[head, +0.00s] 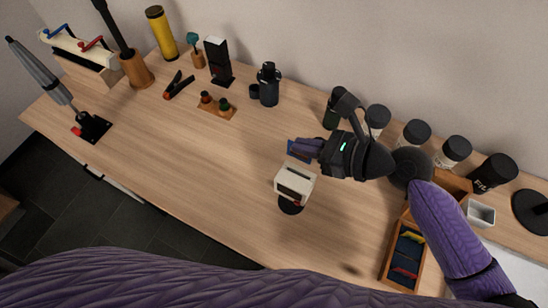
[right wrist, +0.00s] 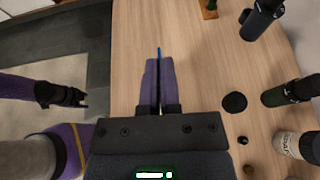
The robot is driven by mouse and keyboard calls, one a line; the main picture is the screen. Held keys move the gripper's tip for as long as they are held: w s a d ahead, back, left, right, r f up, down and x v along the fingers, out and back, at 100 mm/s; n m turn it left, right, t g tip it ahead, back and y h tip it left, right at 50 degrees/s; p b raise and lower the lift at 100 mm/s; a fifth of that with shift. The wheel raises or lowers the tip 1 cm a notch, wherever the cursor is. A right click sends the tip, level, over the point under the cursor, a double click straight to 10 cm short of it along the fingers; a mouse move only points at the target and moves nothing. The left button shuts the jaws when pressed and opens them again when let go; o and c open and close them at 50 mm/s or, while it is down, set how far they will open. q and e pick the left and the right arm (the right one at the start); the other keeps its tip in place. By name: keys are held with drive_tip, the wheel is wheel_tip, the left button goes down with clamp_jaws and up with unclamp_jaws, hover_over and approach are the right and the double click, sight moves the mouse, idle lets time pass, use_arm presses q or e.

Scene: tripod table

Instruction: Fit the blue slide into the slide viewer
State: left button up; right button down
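The blue slide (head: 299,151) is held upright between the purple fingertips of my right gripper (head: 307,147). Only its thin edge (right wrist: 158,52) shows past the fingers in the right wrist view. The slide viewer (head: 295,184) is a small cream box with a dark opening, on a round black base. It stands just below the slide in the head view; whether they touch cannot be told. The viewer does not show in the right wrist view. My left gripper (right wrist: 82,98) shows only at the left of the right wrist view, away from the table.
A wooden tray (head: 388,262) holds coloured slides at the right front. Black jars (head: 415,132) line the back right near my right arm. A small wooden stand (head: 217,111), a stapler-like tool (head: 178,87) and a black canister (head: 268,84) stand further left. The table's left front is clear.

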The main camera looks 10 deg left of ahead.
sight(303, 171)
drive_tip(key=f+b, duration=0.4)
drive_tip(key=f, duration=0.5)
drive_tip(key=shift+d, duration=0.2)
drive_tip(key=shift+f, duration=0.15)
drive_tip(key=c, duration=0.8)
unclamp_jaws()
drive_tip(key=shift+c, duration=0.2)
